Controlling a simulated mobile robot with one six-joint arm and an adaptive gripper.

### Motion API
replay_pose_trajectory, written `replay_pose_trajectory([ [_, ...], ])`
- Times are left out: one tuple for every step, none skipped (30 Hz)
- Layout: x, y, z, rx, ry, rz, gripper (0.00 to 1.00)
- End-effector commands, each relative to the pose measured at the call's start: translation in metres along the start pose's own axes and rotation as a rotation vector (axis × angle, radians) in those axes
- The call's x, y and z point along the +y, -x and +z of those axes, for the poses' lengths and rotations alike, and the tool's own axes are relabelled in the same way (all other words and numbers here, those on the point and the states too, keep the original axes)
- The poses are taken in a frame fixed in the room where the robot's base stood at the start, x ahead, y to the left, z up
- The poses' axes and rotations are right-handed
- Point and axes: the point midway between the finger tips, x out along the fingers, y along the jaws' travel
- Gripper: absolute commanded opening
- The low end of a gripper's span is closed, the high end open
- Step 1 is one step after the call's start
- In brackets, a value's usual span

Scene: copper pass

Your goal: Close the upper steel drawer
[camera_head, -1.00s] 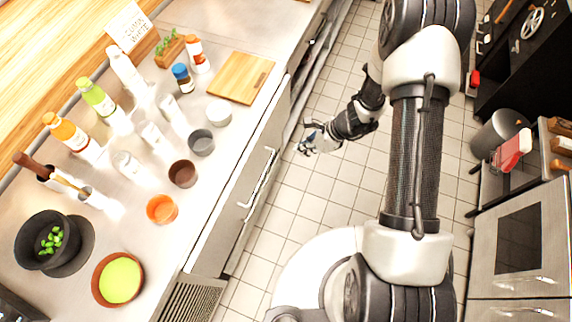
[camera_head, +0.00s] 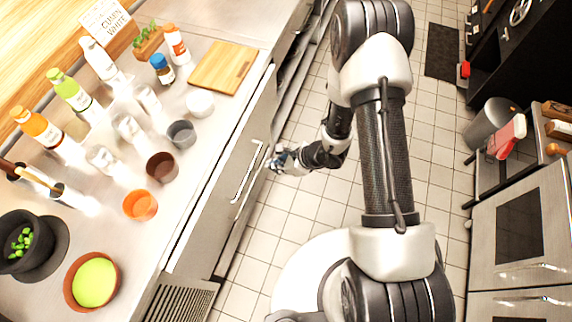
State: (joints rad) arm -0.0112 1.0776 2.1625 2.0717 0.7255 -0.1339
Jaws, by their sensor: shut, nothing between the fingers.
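The upper steel drawer (camera_head: 228,190) is in the front of the steel counter, left of my arm. I see its front steeply from above, with a long bar handle (camera_head: 247,172). I cannot tell from this angle how far the drawer stands out. My gripper (camera_head: 272,160) is shut and empty, small in the picture. It points left at the drawer front, close beside the far end of the handle. I cannot tell whether it touches.
The counter holds several bottles, small bowls, a cutting board (camera_head: 222,67) and a lime-filled bowl (camera_head: 112,267) near its edge. The tiled aisle (camera_head: 290,225) is clear. At right stand a steel oven (camera_head: 525,235) and a grey bin (camera_head: 491,122).

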Motion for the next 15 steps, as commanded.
replay_pose_trajectory([
  [0.000, -0.007, 0.008, -0.003, 0.007, 0.001, 0.00],
  [0.000, -0.011, 0.011, -0.002, 0.007, 0.000, 0.00],
  [0.000, -0.014, 0.014, -0.002, 0.006, -0.001, 0.00],
  [-0.001, -0.017, 0.016, -0.002, 0.006, -0.001, 0.00],
  [0.000, -0.019, 0.018, -0.002, 0.005, 0.000, 0.00],
  [0.000, -0.021, 0.020, -0.002, 0.005, 0.000, 0.00],
  [0.000, -0.022, 0.021, -0.002, 0.004, 0.000, 0.00],
  [0.000, -0.023, 0.022, -0.002, 0.004, -0.001, 0.00],
  [-0.001, -0.024, 0.023, -0.002, 0.003, -0.001, 0.00],
  [-0.001, -0.024, 0.024, -0.002, 0.003, -0.001, 0.00],
  [-0.001, -0.025, 0.024, -0.002, 0.003, -0.001, 0.00],
  [-0.001, -0.025, 0.024, -0.002, 0.002, -0.001, 0.00],
  [-0.001, -0.025, 0.024, -0.002, 0.002, -0.001, 0.00],
  [-0.001, -0.025, 0.025, -0.002, 0.002, -0.001, 0.00],
  [-0.001, -0.025, 0.025, -0.002, 0.002, -0.001, 0.00],
])
